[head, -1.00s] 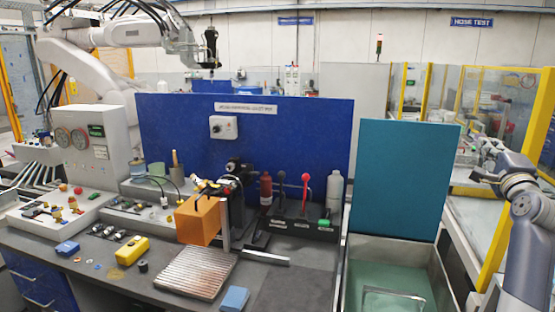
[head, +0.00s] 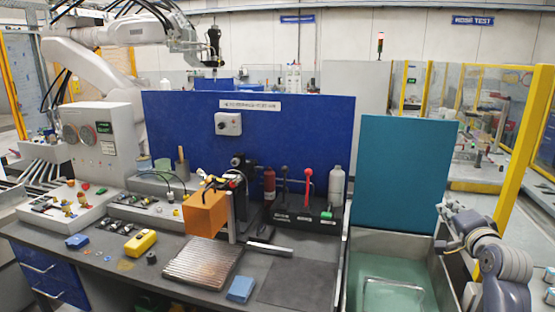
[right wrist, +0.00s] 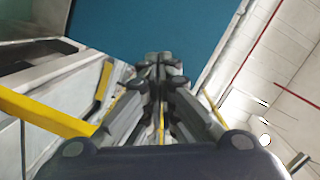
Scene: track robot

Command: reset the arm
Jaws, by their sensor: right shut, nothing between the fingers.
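My right arm comes in at the lower right of the head view. Its gripper (head: 441,211) is small there, beside the lower right edge of the upright teal panel (head: 405,170). In the right wrist view the fingers of this gripper (right wrist: 161,60) are together with nothing between them, in front of the teal panel (right wrist: 135,25). My left gripper is in neither view.
A workbench holds an orange box (head: 205,214), a ribbed metal plate (head: 202,264), a yellow block (head: 140,242) and a blue block (head: 241,289). A green-floored bin (head: 368,262) lies below the teal panel. A yellow post (head: 524,150) stands at the right.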

